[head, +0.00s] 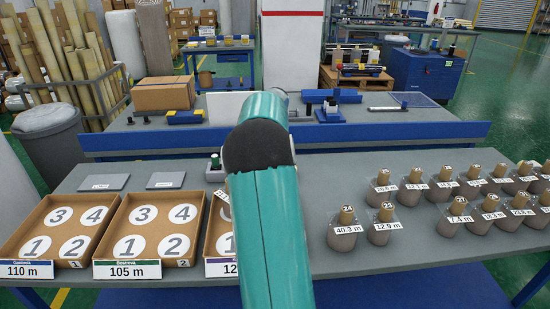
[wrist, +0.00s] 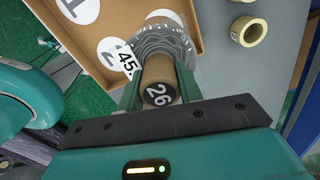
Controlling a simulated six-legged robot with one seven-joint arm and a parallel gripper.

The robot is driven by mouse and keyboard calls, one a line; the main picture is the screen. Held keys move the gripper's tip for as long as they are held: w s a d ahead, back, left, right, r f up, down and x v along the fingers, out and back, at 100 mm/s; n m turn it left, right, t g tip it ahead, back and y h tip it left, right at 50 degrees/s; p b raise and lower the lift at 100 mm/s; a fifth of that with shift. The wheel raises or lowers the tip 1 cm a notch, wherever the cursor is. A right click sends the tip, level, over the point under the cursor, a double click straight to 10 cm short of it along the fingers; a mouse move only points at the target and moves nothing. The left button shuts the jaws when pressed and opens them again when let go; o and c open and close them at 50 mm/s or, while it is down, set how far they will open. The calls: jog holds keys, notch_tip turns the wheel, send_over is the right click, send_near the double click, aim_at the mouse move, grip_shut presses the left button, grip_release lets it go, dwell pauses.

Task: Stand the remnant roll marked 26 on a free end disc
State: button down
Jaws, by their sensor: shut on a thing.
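The remnant roll marked 26 (wrist: 165,44) shows in the wrist view as a grey wrapped roll with a brown core. My gripper (wrist: 160,82) is shut on the core, a finger on each side. The roll overlaps the edge of a brown tray (wrist: 195,13); I cannot tell whether it touches the tray. White end discs (wrist: 112,47) show inside.
Two trays, marked 110 m (head: 32,268) and 105 m (head: 127,268), show numbered, empty discs. Several wrapped rolls (head: 345,235) stand on the right of the table. A tan ring (wrist: 249,31) lies beside the tray in the wrist view. A blue-edged bench (head: 400,135) runs behind.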

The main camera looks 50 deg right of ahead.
jog(key=shift+w+d+f, duration=0.15)
jog(key=shift+d+f, duration=0.05)
jog(key=shift+d, duration=0.2)
jog(key=shift+w, duration=0.2)
jog(key=shift+s, duration=0.1)
jog(key=shift+d+f, duration=0.1)
jog(key=shift+f, duration=4.35)
jog(key=c, duration=0.9)
grip_release()
jog(key=shift+o, duration=0.2)
